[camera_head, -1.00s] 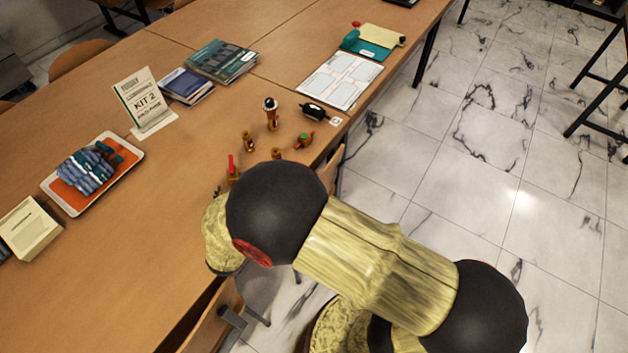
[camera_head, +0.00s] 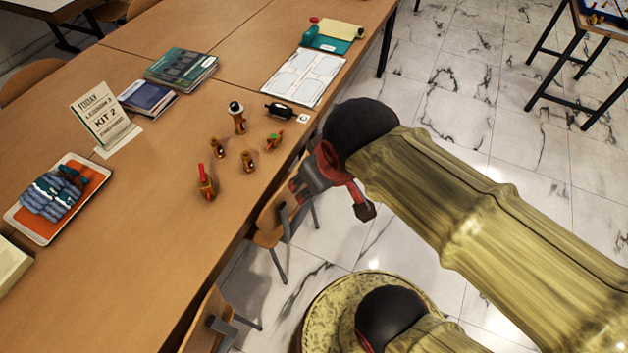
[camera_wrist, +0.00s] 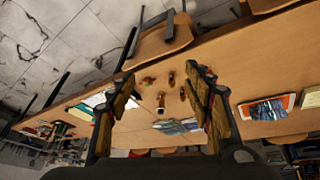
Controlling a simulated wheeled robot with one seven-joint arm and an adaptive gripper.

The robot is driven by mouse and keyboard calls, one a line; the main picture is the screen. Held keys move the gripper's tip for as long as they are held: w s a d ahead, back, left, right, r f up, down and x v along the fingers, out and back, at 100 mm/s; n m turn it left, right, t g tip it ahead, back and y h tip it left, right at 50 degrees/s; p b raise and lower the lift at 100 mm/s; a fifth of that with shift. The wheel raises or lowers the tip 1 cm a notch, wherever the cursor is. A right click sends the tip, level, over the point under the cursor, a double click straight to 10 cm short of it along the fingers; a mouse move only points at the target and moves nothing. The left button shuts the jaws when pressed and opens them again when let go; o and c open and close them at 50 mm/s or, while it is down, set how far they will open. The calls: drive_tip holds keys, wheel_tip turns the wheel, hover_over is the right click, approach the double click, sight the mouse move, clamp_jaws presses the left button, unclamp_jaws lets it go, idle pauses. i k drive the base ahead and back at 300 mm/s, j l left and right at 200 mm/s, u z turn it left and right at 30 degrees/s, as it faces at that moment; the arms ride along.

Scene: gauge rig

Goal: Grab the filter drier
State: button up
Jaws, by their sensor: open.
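A black capsule-shaped part (camera_head: 279,110), which looks like the filter drier, lies on the wooden table near its right edge, with a small white tag beside it. I cannot make it out surely in the wrist view; my left-hand finger may hide it. My gripper (camera_head: 328,194) is beside the table's right edge, nearer the camera than the black part and apart from it. In the wrist view, my gripper (camera_wrist: 162,82) has its two fingers spread wide with nothing held between them.
Several brass fittings stand close by, including a tall one (camera_head: 237,118), a green-topped one (camera_head: 273,141) and a red-handled one (camera_head: 206,182). A white sheet (camera_head: 303,77) lies behind. A chair (camera_head: 267,222) is tucked under the edge near my gripper.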

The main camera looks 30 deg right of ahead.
sight(277, 109)
drive_tip(key=i+l+z, duration=0.35)
drive_tip(key=i+z, duration=0.4)
drive_tip(key=i+l+z, duration=0.1)
drive_tip(key=i+z, duration=0.25)
drive_tip(key=k, duration=0.05)
